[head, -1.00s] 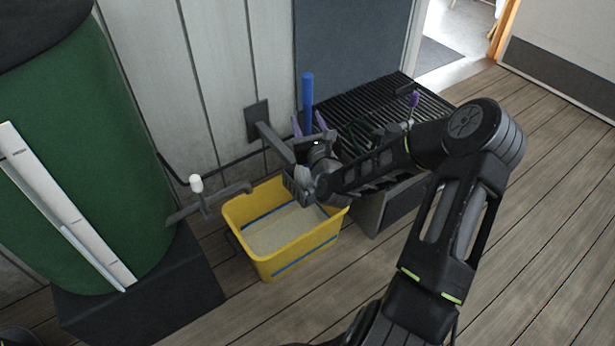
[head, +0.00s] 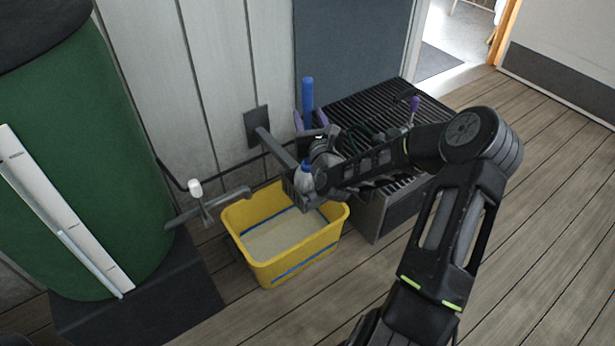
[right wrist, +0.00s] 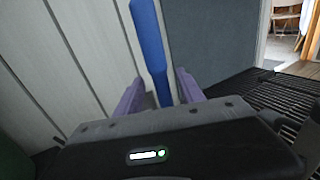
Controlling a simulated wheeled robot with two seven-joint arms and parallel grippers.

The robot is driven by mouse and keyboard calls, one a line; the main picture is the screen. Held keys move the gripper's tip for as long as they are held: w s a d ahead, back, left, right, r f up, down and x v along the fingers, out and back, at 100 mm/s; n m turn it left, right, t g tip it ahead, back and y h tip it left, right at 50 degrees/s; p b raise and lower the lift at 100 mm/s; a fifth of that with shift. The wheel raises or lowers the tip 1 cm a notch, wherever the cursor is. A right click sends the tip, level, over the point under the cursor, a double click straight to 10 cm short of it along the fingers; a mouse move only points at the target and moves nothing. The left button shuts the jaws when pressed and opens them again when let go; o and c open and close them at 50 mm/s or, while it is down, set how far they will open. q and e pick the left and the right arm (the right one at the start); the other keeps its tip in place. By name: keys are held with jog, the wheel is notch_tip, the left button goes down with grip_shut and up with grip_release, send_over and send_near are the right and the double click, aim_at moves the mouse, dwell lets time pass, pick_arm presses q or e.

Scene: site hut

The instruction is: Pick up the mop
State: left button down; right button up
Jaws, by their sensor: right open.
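A blue upright handle (head: 307,92), which looks like the mop's, stands near the wall behind my right gripper. It also shows in the right wrist view (right wrist: 149,45), rising between the two purple fingers. My right gripper (head: 309,122) is open, with its fingers pointing at the handle, one on either side in the picture. In the right wrist view the fingertips (right wrist: 159,82) are apart, and I cannot tell whether they touch the handle. The mop's lower end is hidden behind my arm. My left gripper is not in view.
A yellow bucket (head: 236,232) with pale contents stands below my right gripper. A tap on a pipe (head: 205,204) and a green barrel (head: 85,150) are at left. A black slatted grate (head: 385,98) lies behind my arm. Wooden floor (head: 540,210) at right is clear.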

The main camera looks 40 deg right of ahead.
jog(key=b+x, duration=0.1)
jog(key=x, duration=0.4)
jog(key=shift+w+r+b, duration=0.1)
jog(key=shift+r+b, duration=0.1)
jog(key=shift+b, duration=0.2)
jog(key=shift+c, duration=0.3)
grip_shut()
dwell(0.3)
